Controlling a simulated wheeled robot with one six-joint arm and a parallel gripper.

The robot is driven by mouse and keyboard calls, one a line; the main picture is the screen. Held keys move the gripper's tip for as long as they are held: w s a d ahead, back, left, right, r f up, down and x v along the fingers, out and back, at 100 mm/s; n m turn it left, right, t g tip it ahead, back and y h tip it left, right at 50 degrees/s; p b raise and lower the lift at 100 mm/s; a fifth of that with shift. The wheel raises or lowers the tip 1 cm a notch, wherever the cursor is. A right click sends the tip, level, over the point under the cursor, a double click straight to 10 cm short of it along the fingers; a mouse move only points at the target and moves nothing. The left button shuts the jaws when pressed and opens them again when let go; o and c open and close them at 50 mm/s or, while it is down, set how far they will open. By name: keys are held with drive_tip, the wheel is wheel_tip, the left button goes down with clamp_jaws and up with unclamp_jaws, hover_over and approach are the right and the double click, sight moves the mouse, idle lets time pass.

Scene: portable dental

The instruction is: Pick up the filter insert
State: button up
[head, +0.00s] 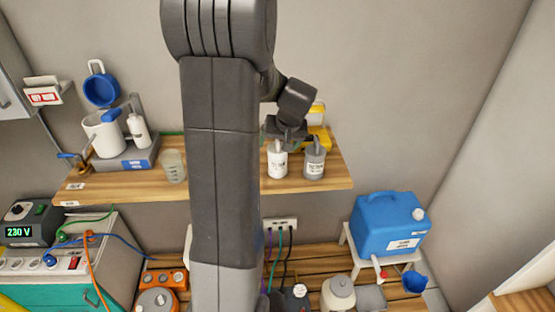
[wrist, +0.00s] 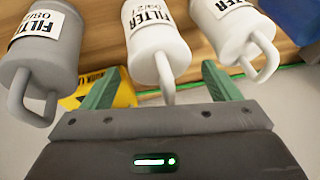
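Three filter inserts with loop handles show in the wrist view: a grey one (wrist: 42,45) at left, a white one (wrist: 155,45) in the middle and another white one (wrist: 228,22) at right. In the head view a white insert (head: 277,163) and a grey insert (head: 315,163) stand on the wooden shelf; my arm may hide the third. My gripper (wrist: 160,75) is open, its green fingers apart. The middle insert's handle appears between them in the picture; contact cannot be told. In the head view my gripper (head: 286,132) is just above the white insert.
The wooden shelf (head: 230,187) also carries a clear beaker (head: 174,166) and a blue-grey device (head: 128,160) at left. A yellow object (head: 319,138) stands behind the inserts. A blue tank (head: 388,225) sits lower right. My arm blocks the middle of the head view.

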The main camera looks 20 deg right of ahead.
drive_tip(key=c, duration=1.4)
